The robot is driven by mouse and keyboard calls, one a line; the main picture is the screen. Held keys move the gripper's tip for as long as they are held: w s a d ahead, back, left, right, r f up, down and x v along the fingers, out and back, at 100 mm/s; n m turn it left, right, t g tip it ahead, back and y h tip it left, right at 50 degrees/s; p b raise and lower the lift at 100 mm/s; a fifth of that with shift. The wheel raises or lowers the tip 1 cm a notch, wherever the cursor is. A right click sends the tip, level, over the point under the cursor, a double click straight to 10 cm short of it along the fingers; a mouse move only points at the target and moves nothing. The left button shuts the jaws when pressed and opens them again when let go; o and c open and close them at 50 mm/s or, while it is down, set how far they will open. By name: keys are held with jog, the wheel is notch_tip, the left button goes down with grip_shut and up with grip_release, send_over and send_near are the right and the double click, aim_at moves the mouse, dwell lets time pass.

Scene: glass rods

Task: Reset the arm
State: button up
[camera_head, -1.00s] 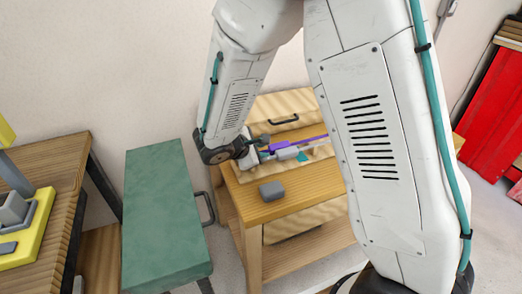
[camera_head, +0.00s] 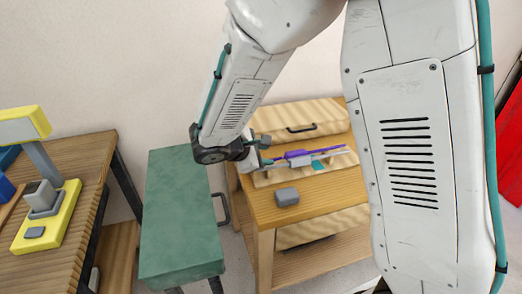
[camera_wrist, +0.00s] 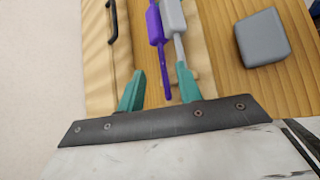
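My gripper (camera_head: 264,151) is at the left end of the wooden table (camera_head: 268,212), close to several rods lying on it. In the wrist view its two teal fingers stand apart with a gap between them, and nothing is clearly held. A purple rod (camera_head: 298,154) and a grey-handled rod (camera_head: 301,162) lie side by side; they also show in the wrist view, the purple rod (camera_wrist: 155,25) and the grey-handled rod (camera_wrist: 172,14). The grey rod's thin shaft runs down close to the right finger; whether it touches is unclear. A teal piece (camera_head: 320,165) lies beyond.
A grey block (camera_head: 287,196) sits on the table front. A wooden drawer front with a black handle (camera_head: 302,128) stands behind. A green cabinet (camera_head: 180,215) stands left of the table. Further left, a yellow device (camera_head: 45,215) sits on a wooden bench (camera_head: 88,160).

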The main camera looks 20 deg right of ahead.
jog(key=s+d+r+m+g+y, duration=0.1)
jog(key=s+r+m+y, duration=0.3)
jog(key=s, duration=1)
jog(key=s+d+r+m+g+y, duration=0.2)
jog(key=s+d+r+m+y, duration=0.2)
jog(key=s+r+m, duration=0.7)
jog(key=s+y, duration=0.1)
jog(key=s, duration=0.2)
jog(key=shift+s+d+y, duration=0.2)
jog(key=shift+s+y, duration=0.1)
jog(key=shift+o, duration=0.2)
